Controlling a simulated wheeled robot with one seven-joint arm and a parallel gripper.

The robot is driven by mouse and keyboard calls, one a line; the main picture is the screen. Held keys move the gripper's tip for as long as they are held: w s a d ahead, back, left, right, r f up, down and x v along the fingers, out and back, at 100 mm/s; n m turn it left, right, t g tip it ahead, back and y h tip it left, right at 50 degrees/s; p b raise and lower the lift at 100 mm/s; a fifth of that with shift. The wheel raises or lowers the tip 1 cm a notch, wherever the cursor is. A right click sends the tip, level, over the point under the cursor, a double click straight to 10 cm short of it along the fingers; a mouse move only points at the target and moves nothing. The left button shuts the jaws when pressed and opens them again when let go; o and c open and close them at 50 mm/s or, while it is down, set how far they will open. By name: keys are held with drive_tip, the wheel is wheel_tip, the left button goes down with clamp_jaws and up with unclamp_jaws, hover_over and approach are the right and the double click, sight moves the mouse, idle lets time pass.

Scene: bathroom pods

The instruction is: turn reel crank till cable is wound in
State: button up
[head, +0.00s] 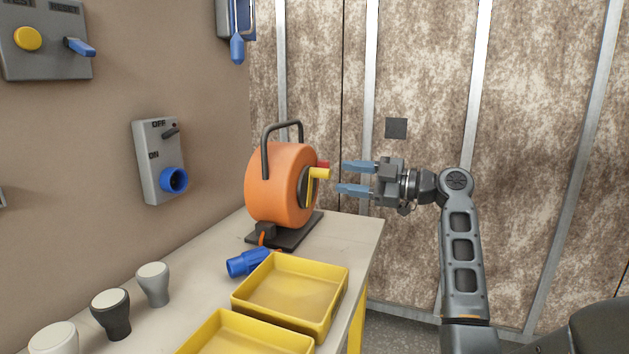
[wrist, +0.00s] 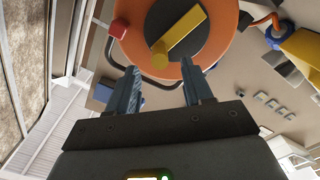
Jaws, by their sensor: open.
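An orange cable reel (head: 277,185) with a black carry handle stands on a dark base on the counter. Its yellow crank (head: 318,174) is on the side facing my gripper, with a red knob (head: 323,164) near it. In the wrist view the yellow crank (wrist: 180,37) slants across the reel's dark hub, and the red knob (wrist: 119,28) is at the upper left. A blue plug (head: 247,262) lies on the counter by the reel base, with a bit of orange cable. My gripper (head: 354,178) is open and empty, right of the crank and apart from it.
Two yellow trays (head: 336,298) sit on the counter in front of the reel. Several knobs (head: 153,284) stand along the wall side. A grey switch box (head: 147,183) with a blue socket is on the left wall. Free room lies right of the counter.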

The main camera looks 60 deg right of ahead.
sight(325, 175)
drive_tip(key=w, duration=0.6)
drive_tip(key=shift+w+a, duration=0.2)
drive_tip(key=shift+a, duration=0.05)
drive_tip(key=shift+c, duration=0.5)
clamp_jaws()
